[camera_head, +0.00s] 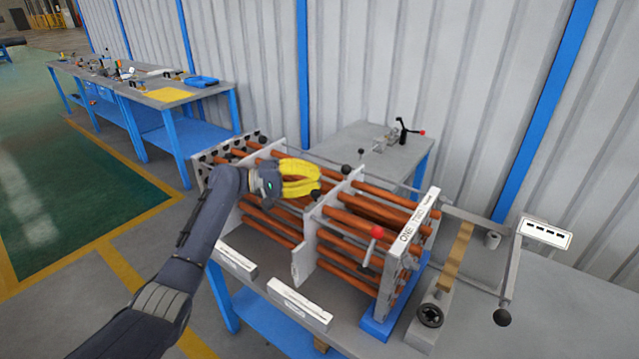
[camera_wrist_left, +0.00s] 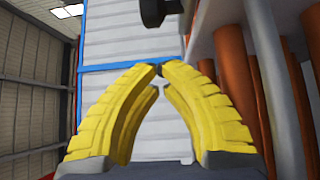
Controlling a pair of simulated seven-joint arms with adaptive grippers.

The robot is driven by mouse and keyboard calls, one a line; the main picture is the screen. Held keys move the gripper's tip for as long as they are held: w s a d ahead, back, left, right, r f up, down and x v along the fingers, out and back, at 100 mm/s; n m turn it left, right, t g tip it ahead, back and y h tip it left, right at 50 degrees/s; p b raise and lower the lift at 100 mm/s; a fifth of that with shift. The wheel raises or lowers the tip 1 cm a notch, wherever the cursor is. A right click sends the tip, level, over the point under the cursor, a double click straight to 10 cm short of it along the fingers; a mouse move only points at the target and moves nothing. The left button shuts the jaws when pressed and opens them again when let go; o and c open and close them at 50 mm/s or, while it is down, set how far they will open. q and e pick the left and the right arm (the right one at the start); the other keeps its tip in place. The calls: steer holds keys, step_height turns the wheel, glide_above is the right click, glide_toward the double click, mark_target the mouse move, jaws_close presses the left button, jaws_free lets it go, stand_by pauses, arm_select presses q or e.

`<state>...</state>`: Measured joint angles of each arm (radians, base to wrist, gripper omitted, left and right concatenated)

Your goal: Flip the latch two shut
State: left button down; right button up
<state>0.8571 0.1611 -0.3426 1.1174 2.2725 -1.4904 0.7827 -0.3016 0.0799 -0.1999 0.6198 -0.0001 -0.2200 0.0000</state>
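The shell frame holds a bundle of copper-brown tubes (camera_head: 375,208) between pale plates. Its near end plate (camera_head: 410,235) carries the lettering "ONE TWO". A lever with a red knob (camera_head: 377,232) stands in front of the tubes by this plate. Black knobs (camera_head: 345,169) show near the middle plate; I cannot tell which lever is latch two. My left gripper (camera_head: 313,178) is over the tubes, left of the middle plate. Its yellow fingers meet at the tips in the left wrist view (camera_wrist_left: 159,70), with nothing between them. My right gripper is not in view.
A dark rounded part (camera_wrist_left: 154,10) is just beyond the fingertips in the wrist view, with tubes (camera_wrist_left: 237,75) close on the right. A fixture with a black knob (camera_head: 502,317) stands right of the shell. A grey table (camera_head: 350,143) is behind. White labelled blocks (camera_head: 300,304) lie in front.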

arm_select(q)
steer(key=a, duration=1)
steer(key=shift+s, duration=0.4)
